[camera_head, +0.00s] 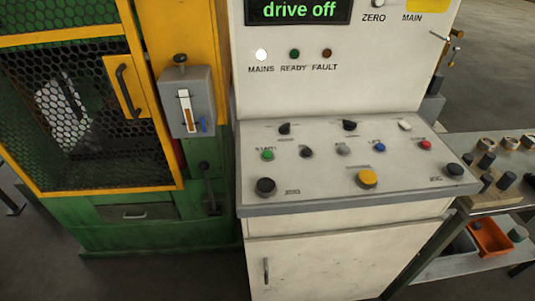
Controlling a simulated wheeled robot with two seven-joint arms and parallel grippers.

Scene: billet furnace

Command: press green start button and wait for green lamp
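The green start button (268,155) is small and round, at the left of the sloped grey control panel (310,195). On the upright panel behind it, three lamps sit in a row. The MAINS lamp (261,55) is bright white. The READY lamp (294,54) is dark green and looks unlit. The FAULT lamp (327,54) is dark red and looks unlit. The display (298,11) above them reads "drive off" in green letters. Neither of my grippers is in view.
A yellow knob (367,178), a blue button (379,146), a red button (426,145) and several black knobs share the panel. A green and yellow mesh-door machine (85,115) stands left. A bench (500,155) with loose parts and an orange bin (490,238) stands right.

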